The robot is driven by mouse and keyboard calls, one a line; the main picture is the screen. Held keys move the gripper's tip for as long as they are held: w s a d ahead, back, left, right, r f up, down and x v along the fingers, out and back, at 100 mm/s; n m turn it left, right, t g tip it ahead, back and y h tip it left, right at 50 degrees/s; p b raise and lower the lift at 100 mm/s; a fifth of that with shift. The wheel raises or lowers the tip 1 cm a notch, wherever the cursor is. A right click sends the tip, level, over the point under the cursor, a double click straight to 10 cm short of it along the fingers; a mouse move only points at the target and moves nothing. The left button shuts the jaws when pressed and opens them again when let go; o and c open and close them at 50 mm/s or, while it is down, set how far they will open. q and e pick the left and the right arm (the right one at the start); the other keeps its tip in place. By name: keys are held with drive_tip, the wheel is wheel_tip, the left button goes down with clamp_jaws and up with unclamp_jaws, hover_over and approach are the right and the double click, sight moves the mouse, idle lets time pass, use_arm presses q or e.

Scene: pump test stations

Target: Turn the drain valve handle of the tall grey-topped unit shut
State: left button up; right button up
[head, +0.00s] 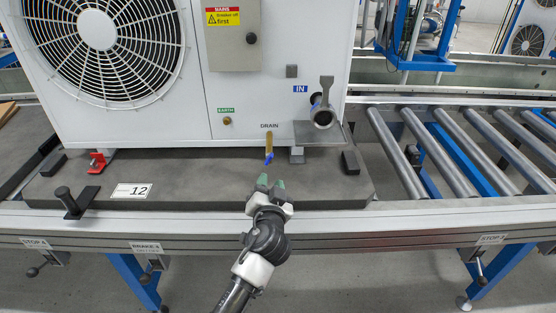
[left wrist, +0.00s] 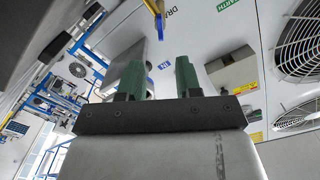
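The white unit (head: 195,80) with a large fan stands on a dark grey base; its top is out of view. Below its DRAIN label hangs the drain valve handle (head: 269,148), yellow above and blue at the lower end, pointing down. It also shows at the top of the left wrist view (left wrist: 156,8). My left gripper (head: 270,183) is just below and in front of the handle, apart from it. Its two green fingers (left wrist: 158,78) are spread with nothing between them. My right gripper is in neither view.
A metal pipe stub (head: 323,116) with a bracket plate sticks out right of the drain. A red clamp (head: 97,162) and a black knob (head: 68,198) are at the left. Bare rollers (head: 445,150) lie to the right. The conveyor's front rail (head: 400,220) runs below.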

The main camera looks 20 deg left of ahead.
sight(269, 160)
use_arm(q)
drive_tip(key=x, duration=0.8)
drive_tip(key=shift+w+a+b, duration=0.15)
drive_tip(key=shift+w+b, duration=0.1)
drive_tip(key=shift+b, duration=0.1)
drive_tip(key=shift+w+a+f, duration=0.1)
drive_tip(key=shift+w+a, duration=0.1)
drive_tip(key=shift+w, duration=0.4)
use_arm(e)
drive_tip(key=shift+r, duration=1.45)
use_arm(q)
clamp_jaws()
